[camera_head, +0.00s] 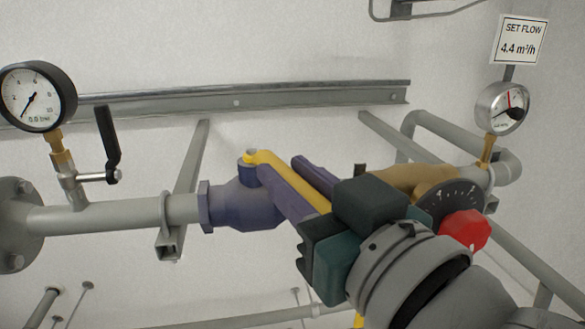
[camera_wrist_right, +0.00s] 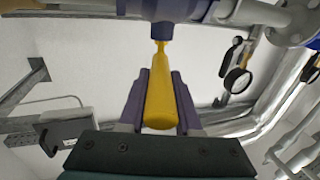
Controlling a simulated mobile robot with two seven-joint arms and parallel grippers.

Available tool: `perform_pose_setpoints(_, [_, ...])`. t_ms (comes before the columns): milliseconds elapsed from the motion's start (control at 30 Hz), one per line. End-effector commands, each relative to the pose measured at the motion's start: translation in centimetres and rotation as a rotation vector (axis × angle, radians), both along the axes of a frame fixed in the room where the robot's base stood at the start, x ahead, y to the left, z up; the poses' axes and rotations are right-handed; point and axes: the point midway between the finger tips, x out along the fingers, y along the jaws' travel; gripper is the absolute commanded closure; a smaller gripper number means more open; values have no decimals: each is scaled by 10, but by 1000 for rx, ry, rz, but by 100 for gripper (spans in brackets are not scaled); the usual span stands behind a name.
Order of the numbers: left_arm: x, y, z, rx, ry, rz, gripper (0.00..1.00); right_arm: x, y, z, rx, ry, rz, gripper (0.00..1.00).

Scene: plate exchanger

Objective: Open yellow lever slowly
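The yellow lever (camera_head: 285,172) is joined to the top of a purple-blue valve body (camera_head: 243,205) on the grey pipe and slants down to the right in the head view. In the right wrist view the lever (camera_wrist_right: 161,95) points straight toward my palm. My right gripper (camera_head: 297,180) has its two purple fingers on either side of the lever, close along both flanks, and looks shut on it. The fingers also show in the right wrist view (camera_wrist_right: 161,78). My gripper and wrist hide part of the lever and pipe. My left gripper is not in view.
A pressure gauge (camera_head: 37,97) with a black-handled small valve (camera_head: 108,140) stands at left. A second gauge (camera_head: 502,108) sits under a "SET FLOW 4.4 m³/h" sign (camera_head: 519,40). A red knob (camera_head: 466,230) with a black dial is close beside my right wrist. A metal rail (camera_head: 240,101) runs along the wall.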

Motion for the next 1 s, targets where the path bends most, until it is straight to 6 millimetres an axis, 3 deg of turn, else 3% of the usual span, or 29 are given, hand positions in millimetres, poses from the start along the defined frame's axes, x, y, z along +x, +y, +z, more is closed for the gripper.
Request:
perform_pose_setpoints(33, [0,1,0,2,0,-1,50,0,0,0,0,0,0,61])
perform_pose_setpoints(233, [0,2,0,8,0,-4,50,0,0,0,0,0,-1,39])
perform_pose_setpoints(567, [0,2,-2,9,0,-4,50,-4,-3,-1,0,-1,-1,39])
perform_pose_setpoints(1000, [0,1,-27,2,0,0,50,-67,-36,-4,0,1,0,39])
